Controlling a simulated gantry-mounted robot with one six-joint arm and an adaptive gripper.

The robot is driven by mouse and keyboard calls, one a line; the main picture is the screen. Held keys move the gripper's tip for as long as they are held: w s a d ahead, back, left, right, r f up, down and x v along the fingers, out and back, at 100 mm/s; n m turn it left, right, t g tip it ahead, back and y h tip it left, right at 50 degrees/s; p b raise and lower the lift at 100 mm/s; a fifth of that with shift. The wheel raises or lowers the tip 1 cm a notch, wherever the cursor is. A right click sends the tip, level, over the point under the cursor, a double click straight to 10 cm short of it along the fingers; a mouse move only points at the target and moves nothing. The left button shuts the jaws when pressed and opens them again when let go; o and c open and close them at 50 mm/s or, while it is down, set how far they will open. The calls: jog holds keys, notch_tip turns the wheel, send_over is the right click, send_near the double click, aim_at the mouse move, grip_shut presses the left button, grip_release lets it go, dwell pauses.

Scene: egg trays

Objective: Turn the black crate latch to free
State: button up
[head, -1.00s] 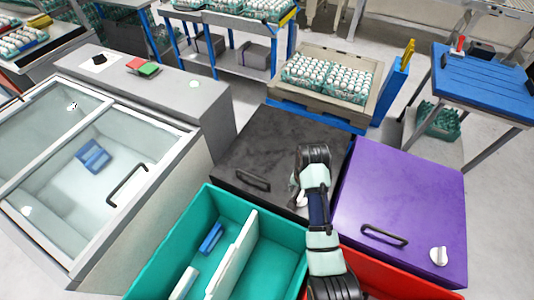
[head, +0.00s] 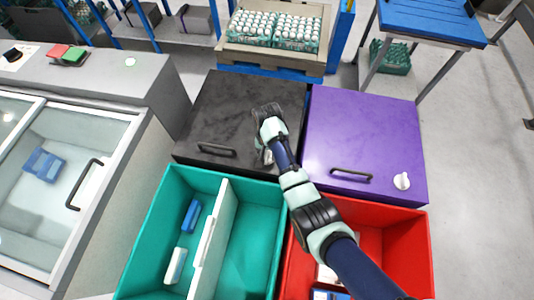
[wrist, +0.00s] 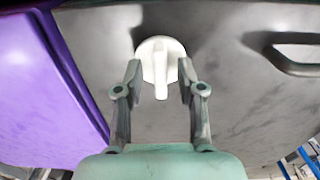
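The black crate (head: 235,105) has a closed black lid with a dark handle (head: 216,149) near its front edge. Its latch is a white round knob with a raised bar (wrist: 160,62), seen in the wrist view. My gripper (wrist: 158,75) is open, with one finger on each side of the latch's bar and visible gaps between. The bar points toward my gripper's palm in the wrist view. In the head view, my arm (head: 278,150) mostly hides the latch and my gripper (head: 265,158) at the crate's front right.
The purple crate (head: 365,140) with its own white latch (head: 401,181) stands right beside the black one. A teal bin (head: 262,225) and a red bin (head: 400,235) are in front. A glass-topped chest (head: 75,180) stands at the left.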

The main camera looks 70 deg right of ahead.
grip_shut()
jog(key=shift+r+n+p, duration=0.2)
jog(key=shift+n+p, duration=0.1)
jog(key=shift+p, duration=0.15)
jog(key=n+p, duration=0.2)
jog(key=shift+r+n, duration=0.1)
jog(key=shift+n, duration=0.2)
jog(key=n+p, duration=0.3)
jog(key=n, duration=0.2)
jog(key=shift+n, duration=0.3)
jog(key=n+p, duration=0.1)
jog(key=n, duration=0.3)
jog(key=shift+f+n+p, duration=0.2)
jog(key=shift+n+p, duration=0.35)
jog(key=shift+n, duration=1.95)
